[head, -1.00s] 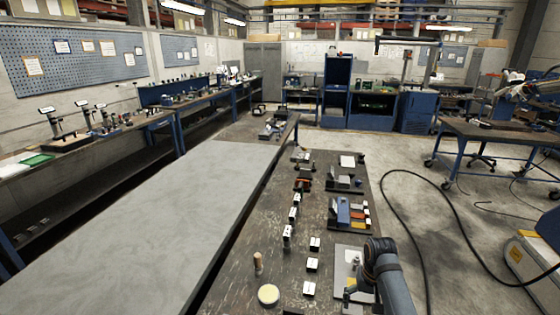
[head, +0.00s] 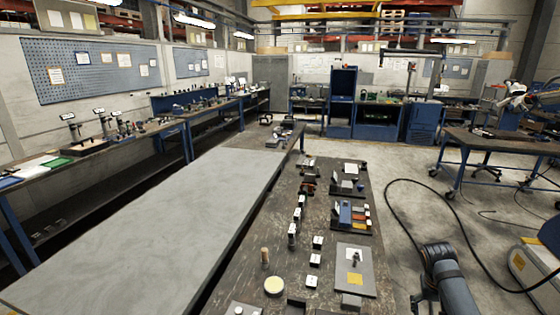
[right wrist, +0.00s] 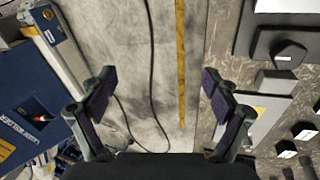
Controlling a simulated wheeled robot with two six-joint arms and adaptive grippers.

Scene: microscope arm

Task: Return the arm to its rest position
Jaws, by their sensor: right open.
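My right arm (head: 447,280) shows at the lower right of the head view, over the floor beside the dark workbench's right edge. Its gripper is mostly cut off or hidden there. In the right wrist view my right gripper (right wrist: 165,97) is open, with its two dark-padded fingers wide apart. The workbench (right wrist: 218,60) is to the right in that view. My left gripper is not in view.
The workbench (head: 232,288) holds a grey plate (head: 372,262) with a yellow label, small white-topped blocks, a round cream disc (head: 274,286) and a wooden peg (head: 264,255). A blue welder (right wrist: 35,125) and a black cable (head: 400,215) are on the floor side.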

